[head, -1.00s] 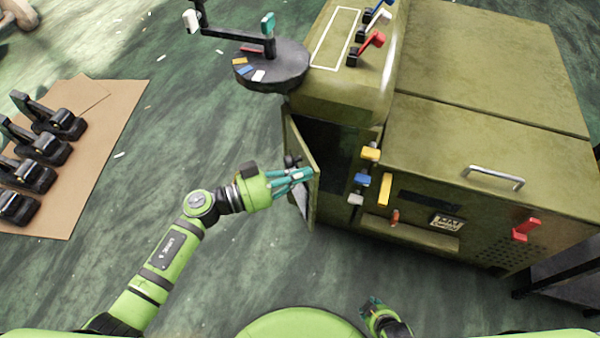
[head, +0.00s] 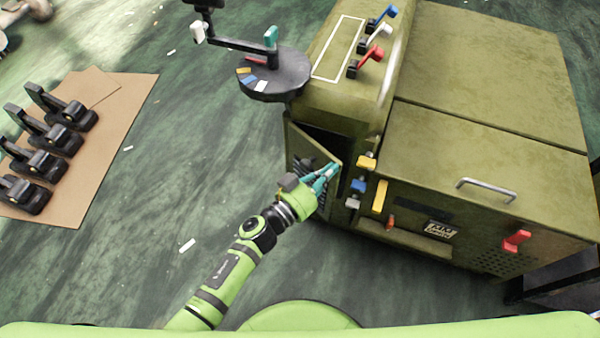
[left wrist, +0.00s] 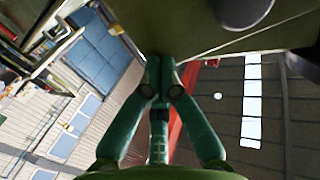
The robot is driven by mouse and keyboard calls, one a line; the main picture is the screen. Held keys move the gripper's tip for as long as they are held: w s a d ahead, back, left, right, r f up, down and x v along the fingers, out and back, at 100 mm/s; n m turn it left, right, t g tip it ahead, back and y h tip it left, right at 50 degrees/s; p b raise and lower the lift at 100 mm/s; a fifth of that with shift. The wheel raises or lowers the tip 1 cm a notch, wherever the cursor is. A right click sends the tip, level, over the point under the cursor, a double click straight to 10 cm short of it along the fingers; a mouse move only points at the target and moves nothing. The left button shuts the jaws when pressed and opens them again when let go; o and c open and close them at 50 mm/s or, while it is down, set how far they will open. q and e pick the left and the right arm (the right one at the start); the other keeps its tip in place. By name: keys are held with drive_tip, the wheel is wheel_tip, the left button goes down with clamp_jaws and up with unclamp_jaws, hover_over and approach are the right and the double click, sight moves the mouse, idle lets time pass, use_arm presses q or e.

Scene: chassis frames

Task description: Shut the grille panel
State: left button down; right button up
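The grille panel (head: 303,147) is an olive door on the left end of the green chassis (head: 480,130). In the head view it stands partly open, with a narrow dark gap between its free edge and the chassis. My left gripper (head: 328,174) is at the panel's outer face, close to the free edge. Its teal fingers are drawn together and hold nothing that I can see. In the left wrist view the fingertips (left wrist: 160,72) meet against or just before a dark green surface; contact is not certain. My right gripper is out of view.
Yellow, blue and grey knobs (head: 358,186) stick out of the chassis front beside the opening. A round dial with a crank (head: 275,80) overhangs above the panel. A brown sheet with several black clamps (head: 45,165) lies left.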

sight(360, 140)
use_arm(q)
drive_tip(key=shift+n+t+y, duration=0.4)
drive_tip(key=shift+y, duration=0.1)
drive_tip(key=b+x, duration=0.1)
drive_tip(key=x, duration=0.6)
drive_tip(key=shift+d, duration=0.25)
drive_tip(key=shift+w+r, duration=0.1)
drive_tip(key=shift+r, duration=0.1)
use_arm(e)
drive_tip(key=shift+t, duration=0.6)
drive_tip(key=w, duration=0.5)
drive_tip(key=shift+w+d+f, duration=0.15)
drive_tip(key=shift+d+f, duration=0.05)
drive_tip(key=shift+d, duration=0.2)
